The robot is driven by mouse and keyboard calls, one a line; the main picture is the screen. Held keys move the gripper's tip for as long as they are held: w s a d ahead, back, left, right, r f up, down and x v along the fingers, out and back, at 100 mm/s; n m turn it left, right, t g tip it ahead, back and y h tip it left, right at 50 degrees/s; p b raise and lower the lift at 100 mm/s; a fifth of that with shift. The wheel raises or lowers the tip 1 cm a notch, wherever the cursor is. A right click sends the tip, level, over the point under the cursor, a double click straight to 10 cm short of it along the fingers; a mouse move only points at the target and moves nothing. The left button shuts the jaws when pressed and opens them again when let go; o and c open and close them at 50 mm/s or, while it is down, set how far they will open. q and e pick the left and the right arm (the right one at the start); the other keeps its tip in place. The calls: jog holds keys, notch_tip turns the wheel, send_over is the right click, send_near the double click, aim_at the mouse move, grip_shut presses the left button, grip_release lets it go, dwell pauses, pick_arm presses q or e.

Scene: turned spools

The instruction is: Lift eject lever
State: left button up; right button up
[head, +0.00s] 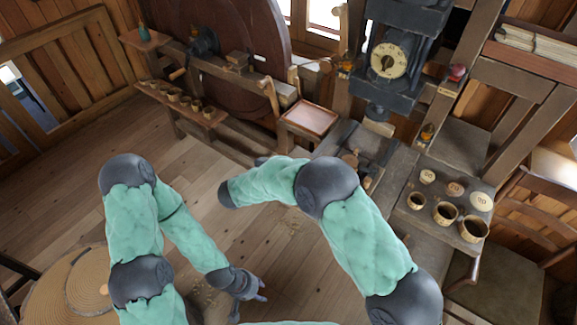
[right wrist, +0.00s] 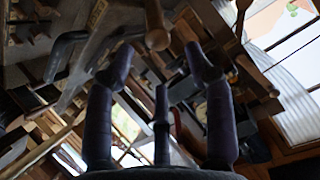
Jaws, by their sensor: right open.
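A dark machine with a round cream dial (head: 389,60) stands at the back right. A small wooden-knobbed lever (head: 352,158) rises from the bench below it; I cannot tell whether this is the eject lever. My left gripper (head: 254,305) hangs low over the floor, empty, its fingers apart. My right arm bends across the middle of the head view, and its gripper is hidden there. In the right wrist view my right gripper (right wrist: 164,75) is open with nothing between its fingers. A wooden handle with a round end (right wrist: 156,30) shows beyond the fingertips.
Several small cups (head: 445,213) and round labelled discs (head: 455,189) stand on the right bench. A chair (head: 520,220) is at the far right. A shelf of small cups (head: 185,100) and a large wooden wheel (head: 250,35) are at the back left. The floor (head: 215,160) is open.

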jog(key=shift+v, duration=2.3)
